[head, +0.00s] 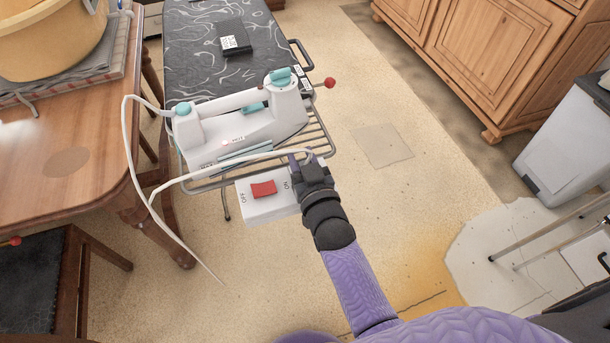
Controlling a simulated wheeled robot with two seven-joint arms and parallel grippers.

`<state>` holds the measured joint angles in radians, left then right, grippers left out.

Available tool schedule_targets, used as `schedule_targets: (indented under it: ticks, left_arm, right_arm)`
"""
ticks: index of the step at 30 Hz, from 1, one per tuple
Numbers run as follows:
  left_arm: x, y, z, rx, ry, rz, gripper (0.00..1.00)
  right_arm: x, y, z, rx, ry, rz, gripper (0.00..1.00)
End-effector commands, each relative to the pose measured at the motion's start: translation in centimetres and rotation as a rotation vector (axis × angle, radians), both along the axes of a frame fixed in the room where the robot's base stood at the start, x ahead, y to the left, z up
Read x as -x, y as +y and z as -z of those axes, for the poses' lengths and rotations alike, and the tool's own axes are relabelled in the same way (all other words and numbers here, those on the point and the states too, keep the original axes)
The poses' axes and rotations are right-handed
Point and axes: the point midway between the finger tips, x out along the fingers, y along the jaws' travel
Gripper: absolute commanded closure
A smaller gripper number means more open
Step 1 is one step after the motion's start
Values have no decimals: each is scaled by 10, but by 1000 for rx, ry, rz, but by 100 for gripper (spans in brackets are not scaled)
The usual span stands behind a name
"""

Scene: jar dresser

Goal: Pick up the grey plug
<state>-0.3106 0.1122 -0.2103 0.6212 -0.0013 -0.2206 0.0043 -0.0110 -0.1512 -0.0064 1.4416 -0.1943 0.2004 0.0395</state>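My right gripper (303,160) is beside the front right corner of the ironing board's wire rack, by the white switch box. Its two fingertips point away from me and look a little apart, but I cannot tell if anything is between them. I cannot make out a grey plug; a white cord (222,168) runs across in front of the iron and ends from view near the fingertips. The white switch box (262,207) with a red rocker is just left of the gripper, partly behind it. My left gripper is not in view.
A white and teal iron (243,120) rests on the wire rack of the patterned ironing board (198,62). A wooden table (60,150) with a yellow tub (50,45) is at left. A wooden cabinet (500,50) and a grey bin (575,135) are at right. Open floor lies between.

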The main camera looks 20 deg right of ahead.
Motion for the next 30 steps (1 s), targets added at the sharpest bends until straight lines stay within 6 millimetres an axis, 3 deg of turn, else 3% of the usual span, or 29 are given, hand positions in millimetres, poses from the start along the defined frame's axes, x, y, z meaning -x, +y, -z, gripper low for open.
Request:
schedule_targets:
  ticks: [1, 4, 5, 14, 17, 24, 30]
  left_arm:
    - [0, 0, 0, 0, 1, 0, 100]
    - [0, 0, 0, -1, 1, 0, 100]
    - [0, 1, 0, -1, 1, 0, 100]
    - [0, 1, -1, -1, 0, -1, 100]
    - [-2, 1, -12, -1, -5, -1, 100]
    - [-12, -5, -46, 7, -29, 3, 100]
    - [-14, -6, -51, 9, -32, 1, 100]
  right_arm:
    - [0, 0, 0, 0, 0, 0, 76]
    - [0, 0, 0, 0, 0, 0, 98]
    - [0, 0, 0, 0, 0, 0, 100]
    - [0, 0, -1, 0, 0, 0, 100]
    - [0, 0, -20, 1, -3, 0, 100]
    - [0, 0, -84, 0, -5, 0, 100]
    - [1, 0, -102, 0, -1, 0, 100]
